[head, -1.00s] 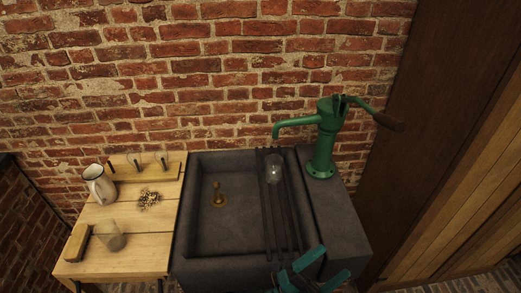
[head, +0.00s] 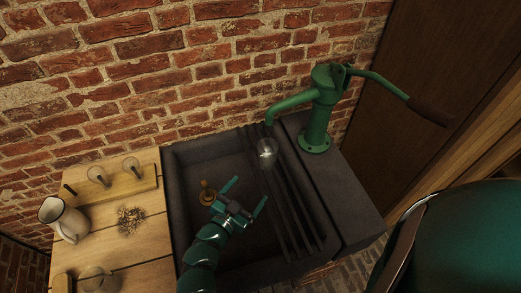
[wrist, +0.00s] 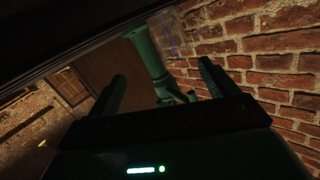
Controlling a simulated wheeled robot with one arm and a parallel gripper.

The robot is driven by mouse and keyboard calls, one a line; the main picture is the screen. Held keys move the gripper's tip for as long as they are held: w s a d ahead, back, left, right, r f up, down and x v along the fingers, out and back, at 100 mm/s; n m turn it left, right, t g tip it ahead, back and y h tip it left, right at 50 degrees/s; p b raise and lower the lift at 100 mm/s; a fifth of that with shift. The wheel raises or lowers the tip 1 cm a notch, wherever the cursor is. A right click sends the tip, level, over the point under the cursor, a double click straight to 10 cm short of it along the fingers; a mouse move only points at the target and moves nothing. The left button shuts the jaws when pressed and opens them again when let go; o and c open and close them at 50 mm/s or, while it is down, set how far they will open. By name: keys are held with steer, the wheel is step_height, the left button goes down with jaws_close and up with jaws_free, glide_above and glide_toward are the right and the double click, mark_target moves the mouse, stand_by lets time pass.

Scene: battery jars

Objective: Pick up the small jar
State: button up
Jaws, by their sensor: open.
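A clear glass jar (head: 267,153) stands on the dark bars across the sink, below the pump spout. Two small glass jars, one at the left (head: 98,176) and one at the right (head: 131,167), are at the wooden peg rack. Another glass jar (head: 98,280) stands at the front of the wooden table, cut off by the frame edge. I cannot tell by size alone which is the small one. My gripper (head: 245,195) is open and empty over the sink, nearer the camera than the jar on the bars. In the wrist view its fingers (wrist: 163,75) are apart with nothing between them.
The green pump (head: 316,115) stands right of the sink (head: 170,200), its spout reaching over the bars. A brass piece (head: 207,194) is in the basin. A white jug (head: 62,218) and a small pile of bits (head: 131,219) are on the table. A brick wall is behind.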

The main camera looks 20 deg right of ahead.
mark_target(263, 163)
steer(key=w+d+n, duration=0.1)
steer(key=w+d, duration=0.1)
steer(key=w, duration=0.1)
steer(key=w+d+f+n+b, duration=0.1)
steer(key=w+d, duration=0.1)
steer(key=w, duration=0.1)
steer(key=w+d+f+n, duration=0.1)
steer(key=w+d, duration=0.1)
steer(key=shift+w+d+y, duration=0.4)
steer(key=shift+x, duration=0.85)
steer(key=shift+p+x, duration=0.75)
steer(key=shift+x, duration=1.35)
steer(key=shift+f, duration=0.1)
steer(key=c, duration=1.3)
steer(key=shift+r, duration=0.2)
